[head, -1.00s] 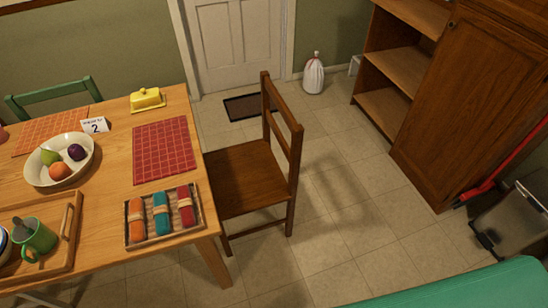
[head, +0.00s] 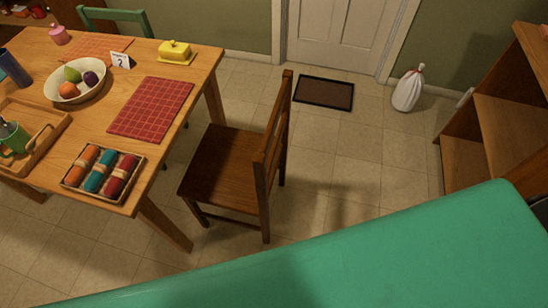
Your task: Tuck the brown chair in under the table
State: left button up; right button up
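The brown chair (head: 225,168) stands upright on the tiled floor at the right side of the wooden table (head: 205,60). Its backrest (head: 274,140) is on the side away from the table. The seat's left front corner is near the table's edge, and the seat lies mostly outside the tabletop. A strip of floor shows between the seat and the table's right edge. Neither of my grippers is in view.
A green surface (head: 330,265) fills the bottom right. A dark doormat (head: 324,92) lies before the white door (head: 340,30). A white bag (head: 408,90) and a wooden shelf unit (head: 505,120) stand right. A green chair (head: 130,22) is behind the table. Floor right of the chair is clear.

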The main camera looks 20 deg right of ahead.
aim_at(231, 169)
jog(key=i+l+u, duration=0.3)
jog(key=l, duration=0.25)
jog(key=i+l+u, duration=0.15)
jog(key=l+u, duration=0.2)
jog(key=l, duration=0.25)
jog(key=i+l+u, duration=0.1)
jog(key=l+u, duration=0.2)
jog(key=l, duration=0.35)
jog(key=l+u, duration=0.3)
jog(key=l, duration=0.35)
